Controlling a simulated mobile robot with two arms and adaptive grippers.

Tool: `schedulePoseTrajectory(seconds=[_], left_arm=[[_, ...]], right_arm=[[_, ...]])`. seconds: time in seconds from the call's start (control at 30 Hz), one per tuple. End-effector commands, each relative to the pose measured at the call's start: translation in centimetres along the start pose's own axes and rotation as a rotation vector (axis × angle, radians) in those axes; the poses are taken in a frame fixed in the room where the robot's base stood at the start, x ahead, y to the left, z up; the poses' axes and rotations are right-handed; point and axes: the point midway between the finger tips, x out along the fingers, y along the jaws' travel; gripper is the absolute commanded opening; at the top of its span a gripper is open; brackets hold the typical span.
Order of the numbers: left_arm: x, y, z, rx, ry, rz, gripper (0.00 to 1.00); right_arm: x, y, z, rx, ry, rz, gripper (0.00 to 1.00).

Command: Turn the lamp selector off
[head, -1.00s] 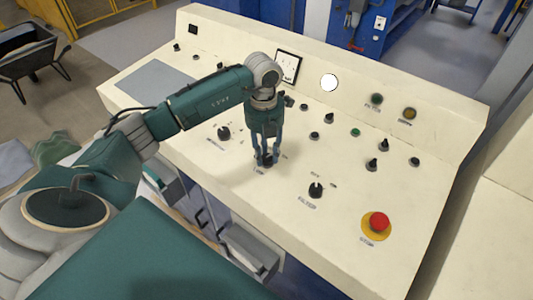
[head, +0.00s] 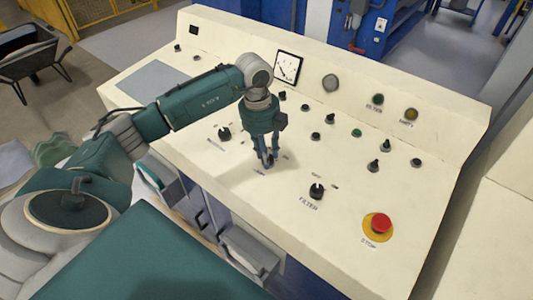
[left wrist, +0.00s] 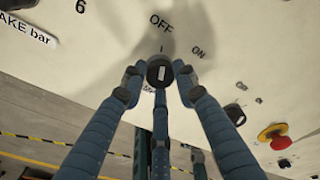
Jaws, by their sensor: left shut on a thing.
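The lamp selector (left wrist: 159,70) is a black round knob with a pale mark, on the cream console panel. In the left wrist view its OFF label is just above it and ON lies to the upper right; the mark points roughly toward OFF. My left gripper (head: 267,160) is shut on the selector, its fingers around it from the sides and below; it also shows in the left wrist view (left wrist: 159,80). The fingers mostly hide the knob in the head view. The round lamp (head: 330,83) on the console's back panel is grey and unlit. My right gripper is out of view.
A FILTER knob (head: 316,190) and a red stop button (head: 380,223) on a yellow base are to the right. Another black knob (head: 225,134) is to the left. Several small knobs stand behind, below a dial gauge (head: 287,67). The front panel between them is bare.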

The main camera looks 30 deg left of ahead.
Motion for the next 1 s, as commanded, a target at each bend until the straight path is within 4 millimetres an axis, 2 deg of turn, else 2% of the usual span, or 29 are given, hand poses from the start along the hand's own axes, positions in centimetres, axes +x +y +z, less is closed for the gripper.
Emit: schedulePoseTrajectory(seconds=[0.67,0.7,0.77,1.0], left_arm=[[-0.07,-0.13,-0.14,-0.06,0.003,-0.01,0.03],[-0.07,-0.13,-0.15,-0.06,0.003,-0.01,0.35],[-0.07,-0.13,-0.14,-0.06,0.003,-0.01,0.47],[-0.04,-0.07,-0.06,-0.06,0.001,-0.008,0.48]], right_arm=[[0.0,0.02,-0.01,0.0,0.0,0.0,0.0],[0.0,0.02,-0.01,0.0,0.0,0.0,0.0],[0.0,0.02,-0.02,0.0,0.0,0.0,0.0],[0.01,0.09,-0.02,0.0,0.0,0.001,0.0]])
